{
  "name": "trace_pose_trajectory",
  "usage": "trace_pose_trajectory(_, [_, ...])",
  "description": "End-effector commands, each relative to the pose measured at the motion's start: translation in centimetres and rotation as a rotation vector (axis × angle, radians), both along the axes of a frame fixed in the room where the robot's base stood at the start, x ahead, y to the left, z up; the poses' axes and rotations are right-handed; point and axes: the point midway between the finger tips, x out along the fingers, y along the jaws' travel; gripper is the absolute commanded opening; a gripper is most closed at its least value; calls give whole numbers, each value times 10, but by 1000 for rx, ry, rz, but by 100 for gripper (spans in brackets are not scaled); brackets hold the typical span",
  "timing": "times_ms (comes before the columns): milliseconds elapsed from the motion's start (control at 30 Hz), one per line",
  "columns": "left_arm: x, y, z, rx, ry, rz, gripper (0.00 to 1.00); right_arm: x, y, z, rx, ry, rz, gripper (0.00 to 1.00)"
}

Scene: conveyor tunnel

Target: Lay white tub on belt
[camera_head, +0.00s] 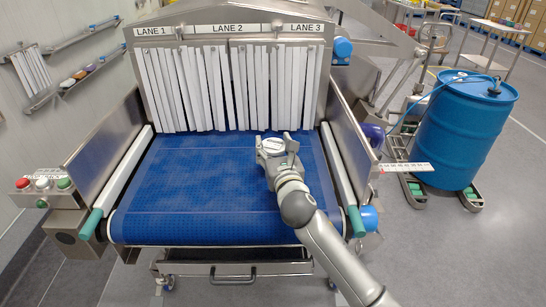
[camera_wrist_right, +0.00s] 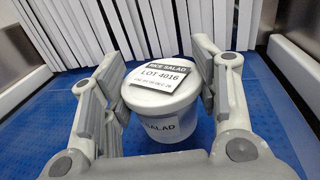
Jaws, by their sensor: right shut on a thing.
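The white tub (camera_wrist_right: 160,128) has a lid labelled "RICE SALAD, LOT 4016" and a "SALAD" label on its side. In the wrist view it is between the two fingers of my right gripper (camera_wrist_right: 158,82), which is shut on it. The lid faces up toward the wrist camera. In the head view my right gripper (camera_head: 277,148) is over the far right part of the blue belt (camera_head: 190,205), in front of the lane 3 strips, and mostly hides the tub (camera_head: 271,143). I cannot tell whether the tub's base touches the belt. My left gripper is out of view.
White strip curtains (camera_head: 230,90) hang at the tunnel mouth under the lane 1, lane 2 and lane 3 signs. Metal side walls with rails (camera_head: 122,178) border the belt. The belt's left and middle are clear. A blue drum (camera_head: 463,130) stands at right.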

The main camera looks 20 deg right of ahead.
Motion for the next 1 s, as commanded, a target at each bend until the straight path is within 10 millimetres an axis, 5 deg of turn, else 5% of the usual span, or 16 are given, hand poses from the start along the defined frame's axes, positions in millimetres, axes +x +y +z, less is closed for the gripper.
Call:
trace_pose_trajectory(300, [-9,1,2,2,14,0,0,5,1,-33,3,1,1,24])
trace_pose_trajectory(733, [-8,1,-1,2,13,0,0,5,1,-40,-1,-1,1,24])
trace_pose_trajectory(767, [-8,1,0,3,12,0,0,5,1,-40,-1,0,1,59])
trace_pose_trajectory(900, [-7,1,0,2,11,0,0,5,1,-40,-1,1,1,77])
trace_pose_trajectory(1000, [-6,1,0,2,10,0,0,5,1,-40,0,1,1,77])
